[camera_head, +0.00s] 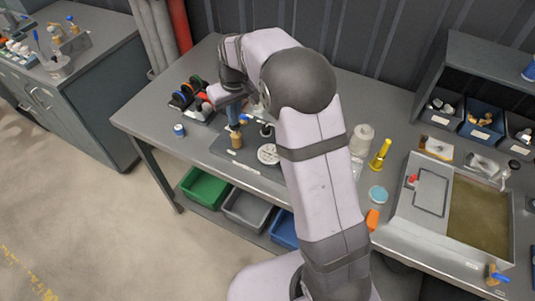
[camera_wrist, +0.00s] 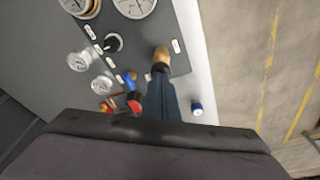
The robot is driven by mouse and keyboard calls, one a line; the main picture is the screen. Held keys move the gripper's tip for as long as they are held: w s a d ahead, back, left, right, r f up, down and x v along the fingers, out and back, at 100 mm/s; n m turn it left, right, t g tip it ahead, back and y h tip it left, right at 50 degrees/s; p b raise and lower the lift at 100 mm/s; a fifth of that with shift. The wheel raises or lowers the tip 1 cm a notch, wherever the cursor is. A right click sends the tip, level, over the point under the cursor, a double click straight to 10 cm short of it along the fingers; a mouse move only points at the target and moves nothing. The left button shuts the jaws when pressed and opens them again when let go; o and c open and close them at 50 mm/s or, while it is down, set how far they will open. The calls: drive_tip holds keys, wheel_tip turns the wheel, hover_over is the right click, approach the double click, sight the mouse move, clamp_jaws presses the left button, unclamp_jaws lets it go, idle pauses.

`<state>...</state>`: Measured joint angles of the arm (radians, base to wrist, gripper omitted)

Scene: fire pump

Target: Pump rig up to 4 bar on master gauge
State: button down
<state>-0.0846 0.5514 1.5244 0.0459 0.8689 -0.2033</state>
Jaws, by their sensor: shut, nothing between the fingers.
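My gripper (camera_head: 234,117) is shut and empty, pointing down over the dark rig plate (camera_head: 227,152) on the bench. Just below or beside its tip is a tan cylindrical knob or handle (camera_head: 236,138). In the wrist view the shut blue-grey fingers (camera_wrist: 161,88) end at the dark collar of this tan handle (camera_wrist: 160,58); I cannot tell whether they touch it. A white dial gauge (camera_head: 268,154) lies on the plate to the right. Two dials show cut off at the top of the wrist view, one of them large and white (camera_wrist: 135,5). Their readings are not legible.
Coloured valves or hose fittings (camera_head: 188,98) stand left of the rig. A small blue-capped item (camera_head: 179,130) sits near the front edge. A clear bottle (camera_head: 362,140), yellow tool (camera_head: 380,155) and metal basin (camera_head: 455,205) lie to the right. My arm hides the bench middle.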

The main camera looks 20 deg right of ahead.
drive_tip(key=shift+f, duration=0.2)
drive_tip(key=shift+s+f+b, duration=0.1)
drive_tip(key=shift+f+b, duration=0.65)
drive_tip(key=shift+f, duration=0.4)
drive_tip(key=shift+r, duration=0.1)
drive_tip(key=shift+w+p+v, duration=0.25)
drive_tip(key=shift+p+v, duration=0.9)
drive_tip(key=shift+v, duration=0.05)
drive_tip(key=shift+w+r, duration=0.1)
